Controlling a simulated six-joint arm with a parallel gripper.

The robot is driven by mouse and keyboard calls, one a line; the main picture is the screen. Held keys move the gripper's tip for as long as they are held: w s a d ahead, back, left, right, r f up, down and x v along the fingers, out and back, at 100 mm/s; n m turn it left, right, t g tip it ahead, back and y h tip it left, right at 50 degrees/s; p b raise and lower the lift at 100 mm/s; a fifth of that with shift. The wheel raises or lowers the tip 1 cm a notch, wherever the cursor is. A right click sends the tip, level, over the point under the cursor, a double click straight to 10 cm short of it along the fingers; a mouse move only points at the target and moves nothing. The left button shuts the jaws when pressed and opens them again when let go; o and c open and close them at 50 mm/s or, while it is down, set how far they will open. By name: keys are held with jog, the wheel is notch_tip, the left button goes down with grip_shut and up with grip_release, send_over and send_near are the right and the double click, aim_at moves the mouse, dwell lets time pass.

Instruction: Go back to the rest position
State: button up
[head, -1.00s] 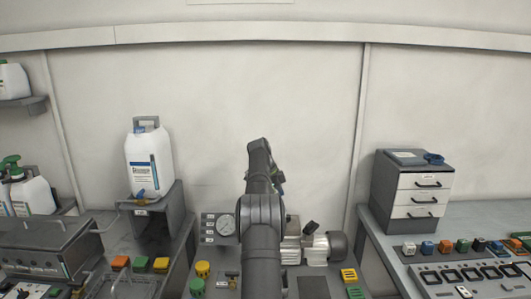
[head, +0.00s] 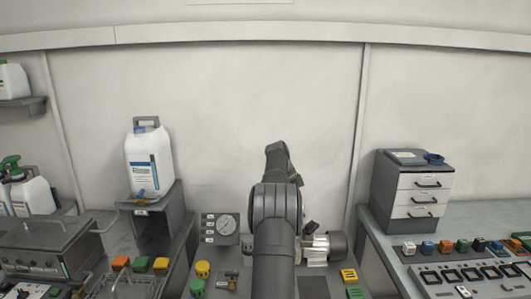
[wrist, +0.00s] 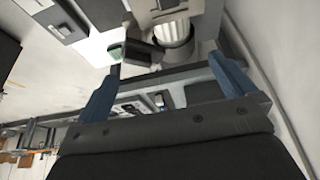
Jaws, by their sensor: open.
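In the wrist view my gripper (wrist: 168,78) shows two blue fingers spread wide apart with nothing held between them. Beyond the fingertips is a pale ribbed cylinder of the compressor (wrist: 176,28), apart from the fingers. In the head view my arm rises through the middle of the picture and hides the gripper. The compressor (head: 317,248) stands on the bench just right of the arm and is partly covered by it.
A white jug (head: 148,163) sits on a raised stand at left. A drawer cabinet (head: 385,190) stands at right. Coloured blocks line both benches. The wall space above the arm is clear.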

jog(key=s+d+r, duration=0.5)
jog(key=d, duration=0.1)
jog(key=s+a+f+n+t, duration=0.1)
jog(key=s+a+f+n, duration=0.2)
jog(key=f, duration=0.4)
jog(key=s+a+f+n+t+y, duration=0.1)
jog(key=s+a+f+n+t, duration=0.1)
jog(key=s+a+f+n, duration=0.2)
jog(key=a+f+n, duration=0.2)
jog(key=a+f, duration=0.1)
jog(key=a, duration=0.1)
jog(key=shift+f, duration=0.4)
jog(key=shift+s+a, duration=0.1)
dwell(0.6)
